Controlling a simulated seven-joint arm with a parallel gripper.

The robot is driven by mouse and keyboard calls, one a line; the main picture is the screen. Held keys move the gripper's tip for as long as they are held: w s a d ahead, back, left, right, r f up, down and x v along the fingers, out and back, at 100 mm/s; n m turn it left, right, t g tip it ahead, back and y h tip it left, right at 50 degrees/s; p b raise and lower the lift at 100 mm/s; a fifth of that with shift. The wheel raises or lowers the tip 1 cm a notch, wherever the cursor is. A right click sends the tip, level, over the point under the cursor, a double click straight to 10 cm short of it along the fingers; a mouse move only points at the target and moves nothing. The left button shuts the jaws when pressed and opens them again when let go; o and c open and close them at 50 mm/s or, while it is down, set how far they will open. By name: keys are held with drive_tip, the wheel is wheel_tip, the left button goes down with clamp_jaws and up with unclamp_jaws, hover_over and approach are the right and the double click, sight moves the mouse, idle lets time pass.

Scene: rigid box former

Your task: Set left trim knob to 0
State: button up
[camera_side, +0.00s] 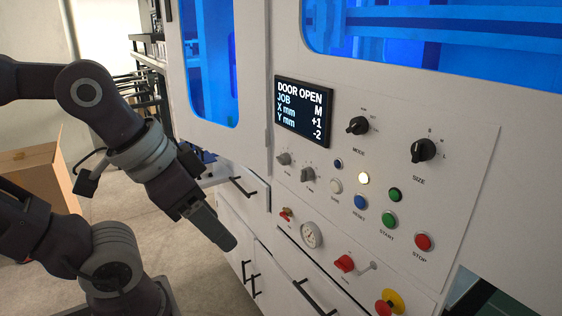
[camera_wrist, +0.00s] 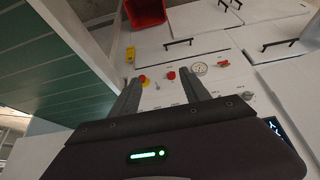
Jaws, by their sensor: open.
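Two small grey knobs sit below the display on the white panel in the side view: the left trim knob (camera_side: 284,158) and the right one (camera_side: 307,174). Their scale marks are too small to read. The display (camera_side: 303,110) reads DOOR OPEN, JOB M, X mm +1, Y mm -2. My gripper (camera_side: 228,242) is lower left of the knobs, clear of the panel, pointing down and right. In the wrist view my gripper (camera_wrist: 162,88) has its two fingers apart with nothing held.
Drawer handles stick out below. A cardboard box (camera_side: 45,170) stands at left.

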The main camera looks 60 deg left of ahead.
drive_tip(key=t+y, duration=0.4)
approach(279, 162)
drive_tip(key=d+r, duration=0.4)
drive_tip(key=d, duration=0.4)
drive_tip(key=w+a+f+t, duration=0.1)
drive_tip(key=a+f, duration=0.1)
drive_tip(key=a, duration=0.1)
drive_tip(key=w+a+f+t+h, duration=0.1)
drive_tip(key=a+f+t, duration=0.1)
drive_tip(key=a+f, duration=0.1)
drive_tip(key=w+a+f+m+t+h, duration=0.1)
drive_tip(key=a+f+t, duration=0.1)
drive_tip(key=a+f, duration=0.1)
drive_tip(key=shift+w+a+f, duration=0.2)
drive_tip(key=shift+w+a, duration=0.2)
drive_tip(key=s+a+f+n+t+h, duration=0.1)
drive_tip(key=s+f+t+h, duration=0.1)
drive_tip(key=s+t, duration=0.15)
drive_tip(key=w, duration=0.6)
drive_tip(key=shift+w+a+r, duration=0.1)
drive_tip(key=shift+w+a, duration=0.1)
drive_tip(key=shift+w, duration=0.1)
clamp_jaws()
